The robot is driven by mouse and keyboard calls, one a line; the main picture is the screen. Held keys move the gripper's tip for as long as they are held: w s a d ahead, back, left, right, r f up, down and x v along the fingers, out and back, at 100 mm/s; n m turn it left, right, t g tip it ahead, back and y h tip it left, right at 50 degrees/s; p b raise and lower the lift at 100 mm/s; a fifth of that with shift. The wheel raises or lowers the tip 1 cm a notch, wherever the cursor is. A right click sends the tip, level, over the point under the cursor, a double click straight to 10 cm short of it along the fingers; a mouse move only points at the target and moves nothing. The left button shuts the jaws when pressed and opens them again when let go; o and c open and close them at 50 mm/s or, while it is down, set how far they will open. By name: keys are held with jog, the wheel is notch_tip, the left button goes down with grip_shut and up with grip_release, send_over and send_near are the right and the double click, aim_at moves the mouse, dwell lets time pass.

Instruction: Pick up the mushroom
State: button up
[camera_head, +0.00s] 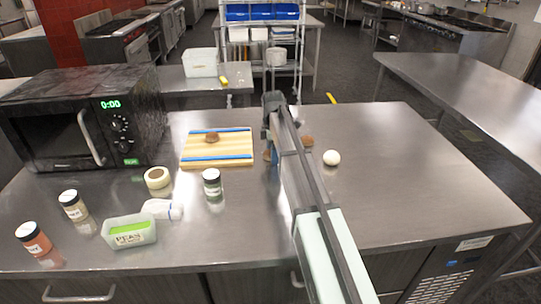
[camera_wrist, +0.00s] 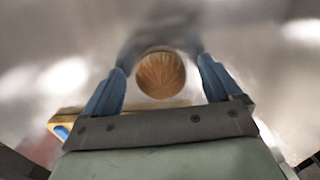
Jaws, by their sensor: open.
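A round tan-brown thing with lines fanning across it, probably the mushroom (camera_wrist: 160,75), shows in the wrist view between and just beyond the two blue fingers. My gripper (camera_wrist: 163,84) is open, with one finger on each side of it. I see no clear contact. In the head view my gripper (camera_head: 272,148) is low over the middle of the steel counter, right of the cutting board. My arm hides most of what is there. Brown bits show at its left and right sides (camera_head: 307,141), and I cannot tell if they are one thing.
A white round item (camera_head: 331,157) lies right of my arm. A wooden cutting board (camera_head: 230,148) with a brown lump (camera_head: 212,137) lies to the left. A microwave (camera_head: 85,118), jars (camera_head: 212,184) and a green-filled container (camera_head: 130,232) stand farther left. The counter's right side is clear.

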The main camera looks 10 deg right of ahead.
jog(key=shift+c, duration=0.3)
jog(key=c, duration=1.1)
jog(key=shift+r, duration=0.1)
